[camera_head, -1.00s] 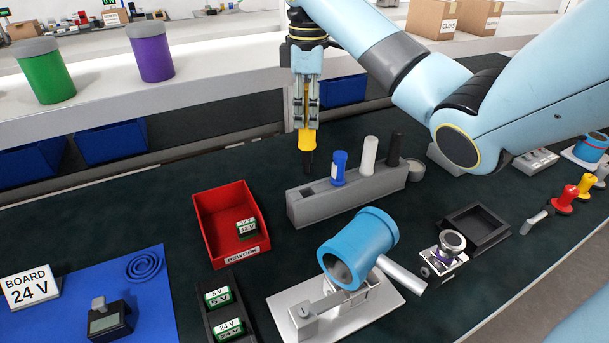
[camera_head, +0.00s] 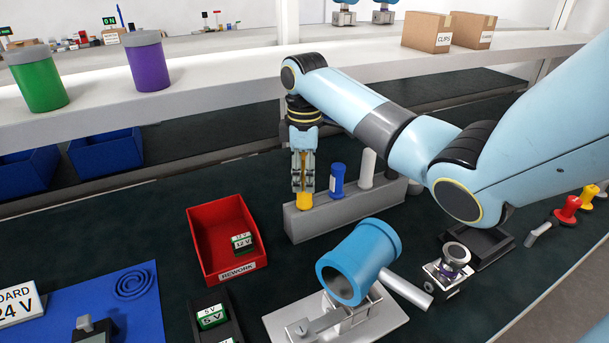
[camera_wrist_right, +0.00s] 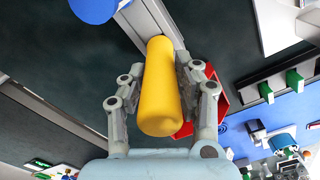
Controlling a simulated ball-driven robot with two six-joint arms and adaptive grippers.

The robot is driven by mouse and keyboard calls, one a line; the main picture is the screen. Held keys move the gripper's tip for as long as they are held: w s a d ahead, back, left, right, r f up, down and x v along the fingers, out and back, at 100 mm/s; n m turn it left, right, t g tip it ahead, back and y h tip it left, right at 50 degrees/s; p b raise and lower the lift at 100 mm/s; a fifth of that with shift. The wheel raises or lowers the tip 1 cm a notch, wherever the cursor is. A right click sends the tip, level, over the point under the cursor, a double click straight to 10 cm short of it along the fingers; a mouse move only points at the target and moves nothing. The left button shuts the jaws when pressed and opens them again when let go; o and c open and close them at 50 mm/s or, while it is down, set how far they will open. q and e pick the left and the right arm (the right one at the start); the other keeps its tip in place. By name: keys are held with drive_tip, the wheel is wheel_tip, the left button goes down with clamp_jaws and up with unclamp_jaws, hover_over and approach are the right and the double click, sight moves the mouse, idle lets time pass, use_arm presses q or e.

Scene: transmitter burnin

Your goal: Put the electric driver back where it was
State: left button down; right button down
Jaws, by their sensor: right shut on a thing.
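The electric driver has a yellow handle (camera_head: 304,201), and its lower part is hidden in or behind the grey rack. My right gripper (camera_head: 303,188) is shut on the handle from above, at the left end of the grey rack (camera_head: 330,217). In the right wrist view the yellow handle (camera_wrist_right: 160,85) lies between the two fingers (camera_wrist_right: 155,95). A blue-handled tool (camera_head: 337,180), a white one (camera_head: 367,168) and a dark one (camera_head: 391,170) stand in the rack to the right. My left gripper does not show.
A red REWORK bin (camera_head: 215,225) with a 12 V module stands left of the rack. A blue cylinder on a white stand (camera_head: 358,262) is in front. A black tray (camera_head: 490,247) lies to the right. A blue mat (camera_head: 110,295) is at left.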

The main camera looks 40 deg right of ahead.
drive_tip(key=c, duration=0.9)
unclamp_jaws()
drive_tip(key=shift+f, duration=0.1)
drive_tip(key=shift+c, duration=0.2)
wheel_tip(320, 180, up, 10)
drive_tip(key=shift+f, duration=0.1)
drive_tip(key=shift+r+p, duration=0.65)
drive_tip(key=shift+r, duration=0.15)
drive_tip(key=shift+r+p, duration=0.6)
drive_tip(key=shift+f, duration=0.15)
